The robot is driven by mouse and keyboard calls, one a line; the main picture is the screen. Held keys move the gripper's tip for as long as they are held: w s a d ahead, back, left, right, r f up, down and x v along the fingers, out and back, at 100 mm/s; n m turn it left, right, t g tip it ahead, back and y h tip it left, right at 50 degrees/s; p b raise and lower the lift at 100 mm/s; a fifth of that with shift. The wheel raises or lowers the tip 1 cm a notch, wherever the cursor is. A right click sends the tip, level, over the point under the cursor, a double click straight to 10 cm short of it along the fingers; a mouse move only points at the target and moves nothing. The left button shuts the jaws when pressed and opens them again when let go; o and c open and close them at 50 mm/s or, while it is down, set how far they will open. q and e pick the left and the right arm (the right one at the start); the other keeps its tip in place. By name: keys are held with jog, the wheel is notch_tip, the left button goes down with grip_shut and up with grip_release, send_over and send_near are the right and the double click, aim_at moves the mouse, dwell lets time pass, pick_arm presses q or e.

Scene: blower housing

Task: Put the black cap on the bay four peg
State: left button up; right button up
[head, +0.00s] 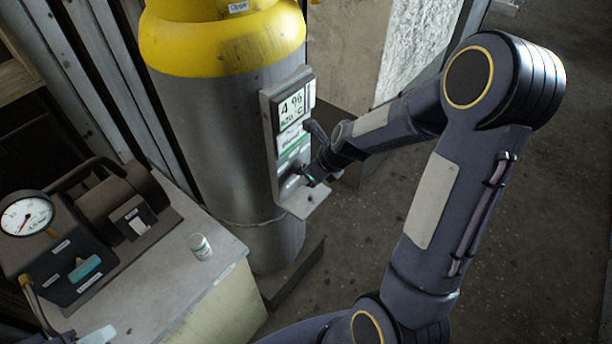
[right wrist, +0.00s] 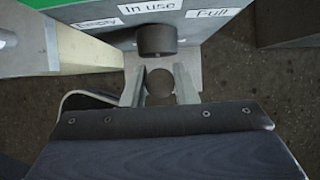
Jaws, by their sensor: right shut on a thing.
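My right gripper (head: 298,183) is at the lower part of the panel (head: 269,128) on the grey and yellow gas cylinder (head: 215,130). I cannot pick out the bay four peg. My left gripper is not in view.
A pale ledge (head: 305,203) juts from the panel's bottom. Open floor (head: 350,250) lies right of the cylinder.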

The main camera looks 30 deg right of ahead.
aim_at(310, 195)
jog(key=shift+f+b, duration=2.45)
jog(key=shift+b, duration=0.15)
jog(key=shift+r+p, duration=0.3)
jog(key=shift+f, duration=0.1)
jog(key=shift+f+b, duration=1.2)
jog(key=shift+f, duration=0.2)
jog(key=o, duration=1)
jog(key=shift+p+v, duration=1.5)
jog(key=shift+v, duration=2.45)
